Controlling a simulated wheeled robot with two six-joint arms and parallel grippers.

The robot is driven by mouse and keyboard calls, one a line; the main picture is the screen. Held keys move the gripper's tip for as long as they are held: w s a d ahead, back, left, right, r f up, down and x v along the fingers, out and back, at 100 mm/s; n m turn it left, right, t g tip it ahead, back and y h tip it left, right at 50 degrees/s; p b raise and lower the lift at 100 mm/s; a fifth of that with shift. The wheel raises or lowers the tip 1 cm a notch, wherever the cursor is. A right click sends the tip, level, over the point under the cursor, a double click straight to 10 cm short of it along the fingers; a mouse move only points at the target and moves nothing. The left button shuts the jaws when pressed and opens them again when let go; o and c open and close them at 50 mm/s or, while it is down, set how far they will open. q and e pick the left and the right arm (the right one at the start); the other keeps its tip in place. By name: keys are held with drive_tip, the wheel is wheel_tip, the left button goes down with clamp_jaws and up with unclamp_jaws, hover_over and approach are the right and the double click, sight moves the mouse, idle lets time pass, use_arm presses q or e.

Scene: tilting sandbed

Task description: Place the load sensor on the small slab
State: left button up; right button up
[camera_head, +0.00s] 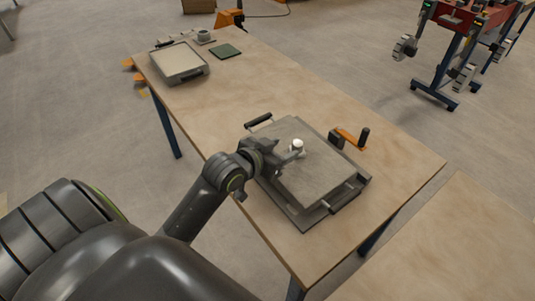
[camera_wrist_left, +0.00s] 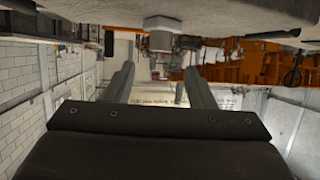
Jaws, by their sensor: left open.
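A small white-topped piece (camera_head: 297,145) stands upright on the sand of the near tilting bed (camera_head: 315,180); it looks like the load sensor. In the left wrist view, which is upside down, a grey block-like body (camera_wrist_left: 160,41) meets a paler, wider base (camera_wrist_left: 163,22) against the sand. I cannot tell for sure whether that base is the small slab. My left gripper (camera_head: 287,157) is low over the bed, beside this piece. Its two fingers (camera_wrist_left: 159,82) are apart with nothing between them, and the piece is beyond their tips. My right gripper is not in view.
At the table's far end are a second tray (camera_head: 180,62), a green pad (camera_head: 225,51) and a small round grey item (camera_head: 204,36) on a plate. The middle tabletop (camera_head: 235,95) is clear.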

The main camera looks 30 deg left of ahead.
use_arm(q)
drive_tip(key=v, duration=0.6)
idle(0.4)
drive_tip(key=s+a+f+n+g+y, duration=0.1)
drive_tip(key=s+f+g+y, duration=0.1)
drive_tip(key=s+f+g, duration=0.55)
drive_tip(key=s+a+f+n+g+y, duration=0.1)
drive_tip(key=s+f+g+y, duration=0.15)
drive_tip(key=s+f, duration=0.85)
wheel_tip(320, 180, down, 20)
drive_tip(key=s+a+g+h, duration=0.1)
drive_tip(key=s+a, duration=0.1)
drive_tip(key=s+d+f+g, duration=0.1)
drive_tip(key=s+f, duration=1.4)
drive_tip(key=f, duration=0.2)
drive_tip(key=shift+s+h, duration=0.35)
drive_tip(key=shift+s, duration=0.05)
